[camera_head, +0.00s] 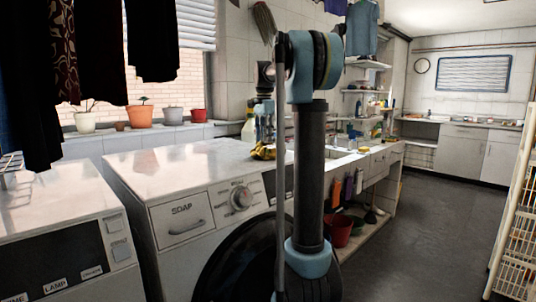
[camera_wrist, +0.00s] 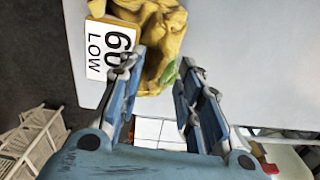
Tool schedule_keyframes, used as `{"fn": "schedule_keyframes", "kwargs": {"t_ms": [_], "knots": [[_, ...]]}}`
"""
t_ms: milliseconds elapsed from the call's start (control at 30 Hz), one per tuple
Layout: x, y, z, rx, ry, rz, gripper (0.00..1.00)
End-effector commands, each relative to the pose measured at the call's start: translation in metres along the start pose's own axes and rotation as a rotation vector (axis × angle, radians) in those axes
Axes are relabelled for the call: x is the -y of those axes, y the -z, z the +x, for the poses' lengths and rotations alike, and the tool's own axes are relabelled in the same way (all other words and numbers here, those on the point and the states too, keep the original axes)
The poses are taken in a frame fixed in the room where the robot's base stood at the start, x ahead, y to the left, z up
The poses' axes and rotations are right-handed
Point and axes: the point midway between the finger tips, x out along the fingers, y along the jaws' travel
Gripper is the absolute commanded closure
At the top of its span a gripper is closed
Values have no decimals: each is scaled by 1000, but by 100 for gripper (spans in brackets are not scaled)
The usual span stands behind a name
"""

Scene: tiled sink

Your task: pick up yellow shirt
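The yellow shirt (camera_wrist: 165,38) lies crumpled on a pale top surface in the wrist view, beyond my fingertips. It also shows in the head view as a small yellow heap (camera_head: 263,153) on top of the white washing machine (camera_head: 170,165), partly hidden by my arm. A small green patch shows at the shirt's edge.
A white label reading "60 LOW" (camera_wrist: 110,50) overlaps the shirt's left side in the wrist view. A spray bottle (camera_head: 249,128) stands behind the machine. Dark clothes (camera_head: 150,40) hang at upper left. Floor (camera_head: 430,230) is clear at right, beside a white rack (camera_head: 518,225).

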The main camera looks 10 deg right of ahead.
Motion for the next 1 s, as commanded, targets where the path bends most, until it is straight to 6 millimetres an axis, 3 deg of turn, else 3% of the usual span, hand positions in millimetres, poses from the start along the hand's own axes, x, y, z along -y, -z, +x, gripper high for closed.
{"fn": "schedule_keyframes", "kwargs": {"t_ms": [167, 300, 767, 1000], "knots": [[0, 0, 0, 0, 0, 0, 68], [0, 0, 0, 0, 0, 0, 99], [0, 0, -4, 0, 0, 0, 100], [0, 0, -38, 0, 0, 0, 100]]}}
